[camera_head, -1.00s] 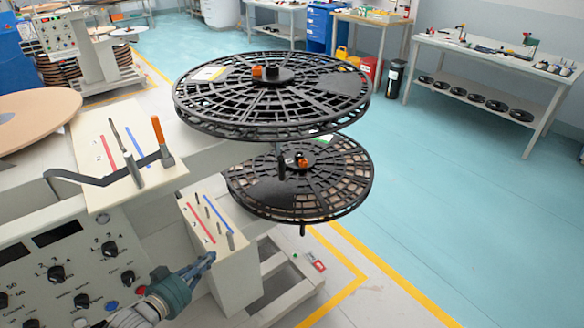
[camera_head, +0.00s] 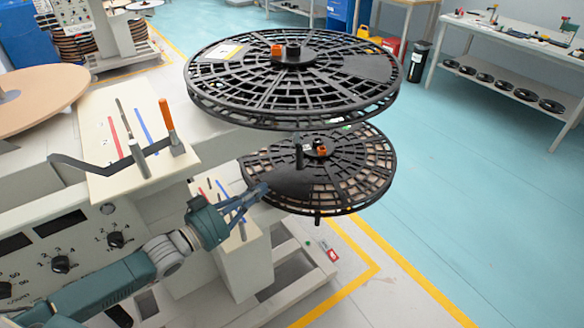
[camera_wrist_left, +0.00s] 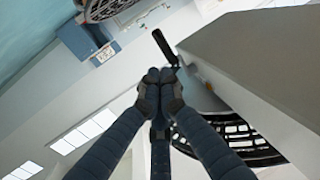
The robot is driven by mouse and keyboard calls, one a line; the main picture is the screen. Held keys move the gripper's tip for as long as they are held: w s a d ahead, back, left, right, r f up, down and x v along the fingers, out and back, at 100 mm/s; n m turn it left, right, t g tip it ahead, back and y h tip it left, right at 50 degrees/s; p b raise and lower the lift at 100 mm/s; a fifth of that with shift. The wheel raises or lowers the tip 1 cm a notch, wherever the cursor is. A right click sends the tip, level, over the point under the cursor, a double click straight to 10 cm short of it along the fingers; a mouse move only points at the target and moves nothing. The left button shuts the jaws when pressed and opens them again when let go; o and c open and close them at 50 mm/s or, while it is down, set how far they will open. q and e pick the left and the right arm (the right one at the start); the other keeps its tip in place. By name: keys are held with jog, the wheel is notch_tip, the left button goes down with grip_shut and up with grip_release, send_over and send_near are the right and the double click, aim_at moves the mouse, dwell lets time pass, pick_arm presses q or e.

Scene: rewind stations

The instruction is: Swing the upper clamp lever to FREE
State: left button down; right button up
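The upper black reel (camera_head: 292,85) lies flat on its spindle, with a small orange lever (camera_head: 277,50) beside the black hub knob. A taller orange-handled lever (camera_head: 166,115) stands upright on the cream plate to the left. I cannot tell for certain which is the upper clamp lever. My left gripper (camera_head: 262,190) is below the upper reel, by the left edge of the lower reel (camera_head: 290,185), apart from both orange levers. Its fingertips meet in the left wrist view (camera_wrist_left: 160,80), with no held object visible. A black rod (camera_wrist_left: 162,44) shows just beyond them. My right gripper is out of view.
The cream plate (camera_head: 98,125) carries red and blue stripes and pins; a similar lower block (camera_head: 240,265) stands beneath my gripper. A dark tape arm (camera_head: 80,165) runs across the left. The control panel is front left. Open teal floor (camera_head: 480,200) lies to the right.

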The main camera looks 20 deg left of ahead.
pick_arm(q)
jog(key=p, duration=0.2)
send_near(301, 163)
jog(key=x, duration=0.5)
jog(key=shift+r, duration=0.25)
jog(key=shift+w+d+f, duration=0.15)
jog(key=shift+w+d, duration=0.2)
jog(key=shift+w, duration=0.25)
